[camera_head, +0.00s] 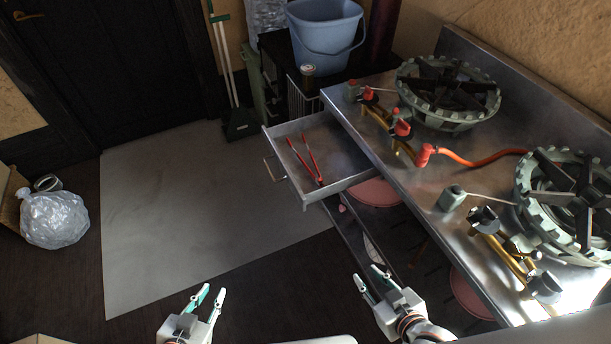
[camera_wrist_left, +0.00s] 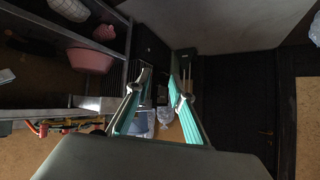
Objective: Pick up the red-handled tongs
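The red-handled tongs (camera_head: 314,160) lie in an open metal drawer (camera_head: 341,182) that sticks out from the left end of the steel counter. Their two red arms spread apart toward the back and meet near the drawer's front right corner. My left gripper (camera_head: 211,290) is open and empty at the bottom of the head view, well below and left of the drawer. Its spread fingers also show in the left wrist view (camera_wrist_left: 160,95), with nothing between them. My right gripper (camera_head: 367,278) is open and empty, below the drawer and left of the counter edge.
The steel counter (camera_head: 411,187) carries two gas burners (camera_head: 448,92) and an orange hose (camera_head: 470,161). A blue bucket (camera_head: 325,38) stands behind the drawer. A pink bowl (camera_head: 374,192) sits on the shelf beneath. A plastic bag (camera_head: 53,219) lies far left. The grey floor mat (camera_head: 190,215) is clear.

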